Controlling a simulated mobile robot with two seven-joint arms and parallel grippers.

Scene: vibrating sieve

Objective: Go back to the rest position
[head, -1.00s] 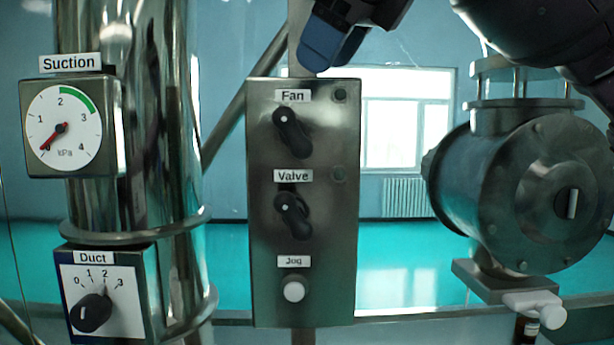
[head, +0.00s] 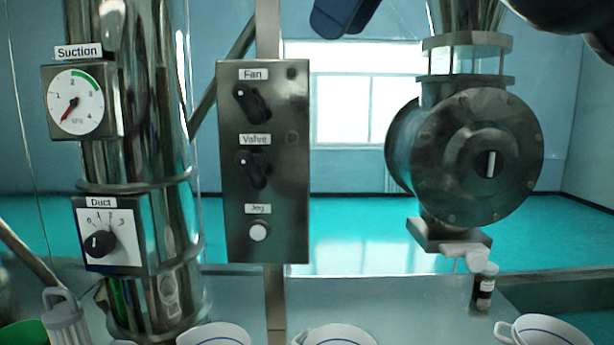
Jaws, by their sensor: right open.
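My right gripper (head: 343,14) shows at the top edge of the head view, its blue fingers above the control panel (head: 234,205) and to its right, touching nothing. Part of its arm is cut off at the top right. My left gripper is not in view. The panel carries a Fan knob (head: 252,102), a Valve knob (head: 252,169) and a white Jog button (head: 258,232). The Duct dial (head: 101,243) has a black knob. The Suction gauge (head: 76,102) has its red needle at the low end.
White bowls (head: 335,336) and a grey-white canister (head: 65,318) stand along the bottom. A steel column (head: 150,150) rises at the left.

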